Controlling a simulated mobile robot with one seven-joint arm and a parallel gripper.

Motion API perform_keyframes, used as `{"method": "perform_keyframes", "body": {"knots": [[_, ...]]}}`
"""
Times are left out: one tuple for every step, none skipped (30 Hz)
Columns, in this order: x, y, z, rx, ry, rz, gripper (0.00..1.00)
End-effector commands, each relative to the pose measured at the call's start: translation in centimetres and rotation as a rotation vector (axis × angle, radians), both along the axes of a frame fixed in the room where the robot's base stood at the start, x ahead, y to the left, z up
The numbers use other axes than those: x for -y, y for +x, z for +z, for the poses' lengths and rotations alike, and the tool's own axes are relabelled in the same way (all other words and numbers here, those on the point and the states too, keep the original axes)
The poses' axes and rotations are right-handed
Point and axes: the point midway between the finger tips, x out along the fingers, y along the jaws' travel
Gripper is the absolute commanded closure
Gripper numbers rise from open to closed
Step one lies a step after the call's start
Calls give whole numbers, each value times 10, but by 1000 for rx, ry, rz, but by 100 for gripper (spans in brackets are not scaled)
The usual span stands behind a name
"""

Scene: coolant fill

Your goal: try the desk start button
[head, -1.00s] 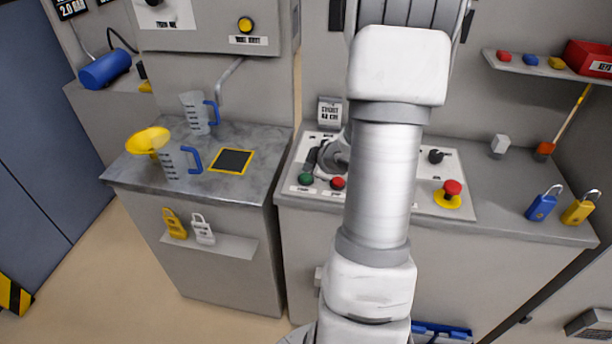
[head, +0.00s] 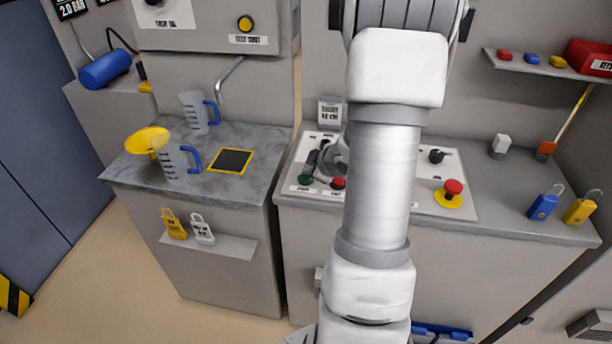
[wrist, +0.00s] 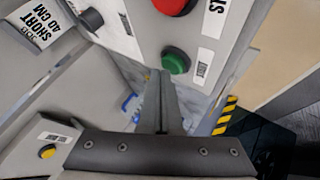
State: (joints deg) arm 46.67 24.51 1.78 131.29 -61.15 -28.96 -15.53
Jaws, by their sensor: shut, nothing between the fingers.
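The desk panel (head: 426,200) carries a green button (head: 305,180) at its front left, with a red button (head: 338,184) to the right of it. My gripper (head: 307,172) is shut and empty, its dark fingertips just over the green button in the head view. In the wrist view the green button (wrist: 175,61) stands beside the tips of my shut fingers (wrist: 158,75), with a partly cut label next to it. The red button (wrist: 172,4) is at the top edge. I cannot tell whether the tips touch the green button. My arm hides the panel's middle.
A red mushroom button on a yellow base (head: 449,194) and a black knob (head: 436,156) are on the panel's right. A small sign (head: 330,112) stands behind the panel. Blue (head: 543,206) and yellow (head: 580,210) padlocks stand at the right. The left counter (head: 258,150) holds jugs and a yellow funnel.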

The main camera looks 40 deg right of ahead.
Motion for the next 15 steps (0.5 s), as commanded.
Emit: {"method": "perform_keyframes", "body": {"knots": [[0,0,-1,0,0,0,100],[0,0,-2,0,0,0,100],[0,0,-2,0,0,0,100],[0,0,-3,0,0,0,100],[0,0,-3,0,0,0,100],[0,0,-3,0,0,0,100],[0,0,-4,0,0,0,100],[0,0,-4,0,0,0,100],[0,0,-5,0,0,0,100],[0,0,-5,0,0,0,100],[0,0,-5,0,0,0,100],[0,0,-6,0,0,0,100],[0,0,-6,0,0,0,100],[0,0,-7,0,0,0,100],[0,0,-7,0,0,0,100]]}}
